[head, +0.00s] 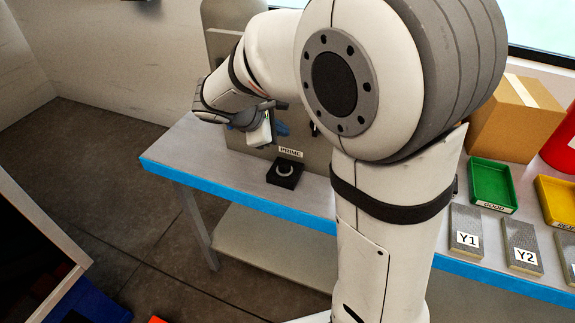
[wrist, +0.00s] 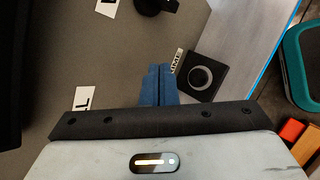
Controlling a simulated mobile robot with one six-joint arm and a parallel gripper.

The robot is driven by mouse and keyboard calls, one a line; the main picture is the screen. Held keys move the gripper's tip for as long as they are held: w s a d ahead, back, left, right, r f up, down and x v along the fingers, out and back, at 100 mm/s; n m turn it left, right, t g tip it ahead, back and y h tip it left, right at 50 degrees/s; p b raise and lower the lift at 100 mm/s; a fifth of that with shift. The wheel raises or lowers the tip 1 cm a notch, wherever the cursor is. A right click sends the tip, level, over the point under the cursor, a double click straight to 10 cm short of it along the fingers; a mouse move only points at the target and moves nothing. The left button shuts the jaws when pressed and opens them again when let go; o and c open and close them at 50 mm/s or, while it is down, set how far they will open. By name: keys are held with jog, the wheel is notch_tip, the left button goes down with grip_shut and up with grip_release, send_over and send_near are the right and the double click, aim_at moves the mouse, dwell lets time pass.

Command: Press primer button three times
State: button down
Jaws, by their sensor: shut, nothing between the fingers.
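The primer button is a black square box (head: 285,173) with a pale ring on top, on the table below a white "PRIME" label (head: 290,152). In the wrist view the button box (wrist: 200,76) lies just right of my fingertips, its round ring facing the camera. My gripper (head: 281,129) is above and behind the button, left of my arm. In the wrist view its blue fingers (wrist: 159,70) are together and empty, apart from the button in the picture. Whether the button is pressed down cannot be told.
A grey panel (head: 240,150) stands behind the button. The table's blue front edge (head: 190,176) is near it. A green tray (head: 492,185), a yellow tray (head: 560,200), blocks Y1 (head: 466,222) and Y2 (head: 521,240), and a cardboard box (head: 515,120) are at the right.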

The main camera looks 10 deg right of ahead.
aim_at(281, 168)
jog(key=shift+f+b, duration=3.3)
jog(key=shift+f, duration=1.05)
jog(key=shift+f, duration=0.1)
jog(key=shift+f+b, duration=0.3)
jog(key=shift+b, duration=0.05)
jog(key=shift+f+b, duration=0.45)
jog(key=shift+f, duration=0.1)
jog(key=shift+r+p, duration=0.8)
jog(key=shift+r, duration=0.2)
jog(key=shift+r+p, duration=2)
jog(key=shift+r, duration=0.5)
